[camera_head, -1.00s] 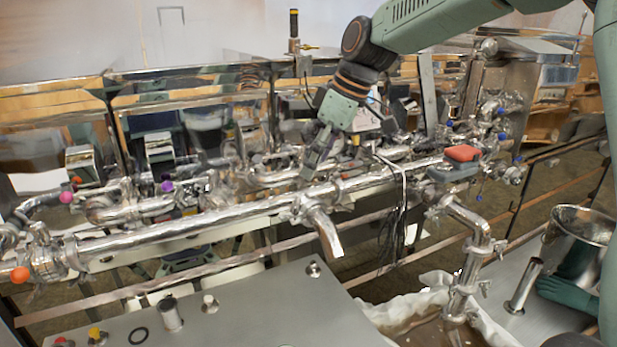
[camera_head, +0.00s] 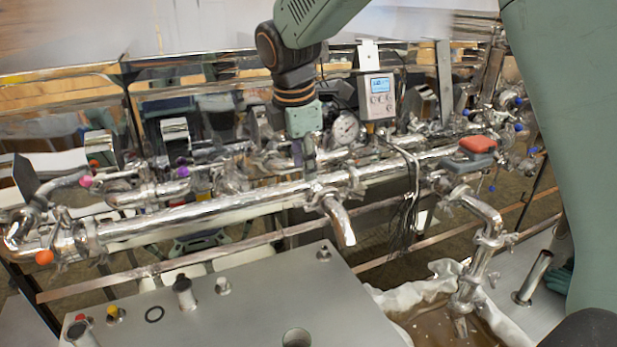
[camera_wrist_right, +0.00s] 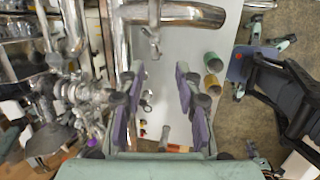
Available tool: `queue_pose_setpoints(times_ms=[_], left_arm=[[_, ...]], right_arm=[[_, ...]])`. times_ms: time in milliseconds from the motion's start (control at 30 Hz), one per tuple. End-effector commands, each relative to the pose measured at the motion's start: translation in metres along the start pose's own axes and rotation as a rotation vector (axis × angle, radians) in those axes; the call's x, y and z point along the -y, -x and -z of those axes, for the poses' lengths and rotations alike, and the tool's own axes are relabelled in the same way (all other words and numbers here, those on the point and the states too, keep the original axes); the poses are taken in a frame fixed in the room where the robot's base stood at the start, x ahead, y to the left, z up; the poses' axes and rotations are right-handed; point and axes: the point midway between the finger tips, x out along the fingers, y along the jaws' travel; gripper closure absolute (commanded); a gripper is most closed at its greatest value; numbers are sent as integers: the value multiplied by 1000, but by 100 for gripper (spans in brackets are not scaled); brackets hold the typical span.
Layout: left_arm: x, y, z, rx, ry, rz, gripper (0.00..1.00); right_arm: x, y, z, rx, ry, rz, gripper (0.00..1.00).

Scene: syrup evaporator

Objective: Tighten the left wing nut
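A long shiny steel pipe (camera_head: 210,210) crosses the head view, with a downturned outlet spout (camera_head: 342,225) near its middle. A clamp (camera_head: 320,194) sits where the spout joins the pipe. In the right wrist view, a small metal wing nut (camera_wrist_right: 153,42) sticks out from a clamp on the spout (camera_wrist_right: 190,13). I cannot tell whether it is the left one. My right gripper (camera_head: 308,162) points down just behind the pipe, left of the spout. In the wrist view the gripper (camera_wrist_right: 157,92) has its purple-padded fingers wide apart, with nothing between them. My left gripper is out of view.
A grey digital meter (camera_head: 377,97) and a round gauge (camera_head: 345,128) stand right of my right gripper. A red-handled valve (camera_head: 478,145) is farther right. Cables hang before the pipe. A grey metal top (camera_head: 250,305) with small fittings lies in front.

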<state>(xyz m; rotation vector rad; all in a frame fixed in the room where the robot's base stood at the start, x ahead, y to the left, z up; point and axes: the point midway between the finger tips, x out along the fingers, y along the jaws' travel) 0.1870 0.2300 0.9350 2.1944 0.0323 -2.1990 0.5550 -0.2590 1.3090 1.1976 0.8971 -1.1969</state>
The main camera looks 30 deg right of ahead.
Motion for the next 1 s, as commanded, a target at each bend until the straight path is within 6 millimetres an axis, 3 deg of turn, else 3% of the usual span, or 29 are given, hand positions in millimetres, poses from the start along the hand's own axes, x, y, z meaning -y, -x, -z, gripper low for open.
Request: queue_pose_setpoints(times_ms=[100,333,533,1000], left_arm=[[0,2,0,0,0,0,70],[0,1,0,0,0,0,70],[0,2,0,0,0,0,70],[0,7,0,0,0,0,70]], right_arm=[[-2,-3,7,86,315,-16,66],[-7,-5,4,123,649,-30,66],[-9,-12,3,123,706,-29,66],[-13,-75,-4,122,701,-29,66]])
